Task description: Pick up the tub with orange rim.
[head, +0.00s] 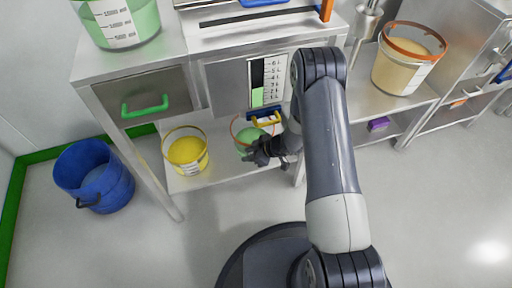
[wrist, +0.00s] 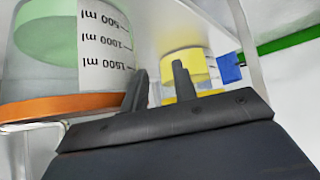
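A clear tub with an orange rim and green contents (head: 241,126) stands on the lower shelf, partly hidden by my gripper and the drawer handle above. In the wrist view this tub (wrist: 40,60) appears upside down, large at left, with a volume label and its orange rim at the bottom. My gripper (head: 257,153) is in front of it; its fingers (wrist: 160,68) are apart with nothing between them, to the right of the tub. Another orange-rimmed tub with cream contents (head: 398,72) stands on the right counter.
A yellow-rimmed tub with yellow contents (head: 186,151) stands left on the same shelf. A blue bucket (head: 93,176) is on the floor at left. Drawers with green (head: 145,107) and yellow handles hang above the shelf. A larger green-filled tub (head: 120,22) is on top.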

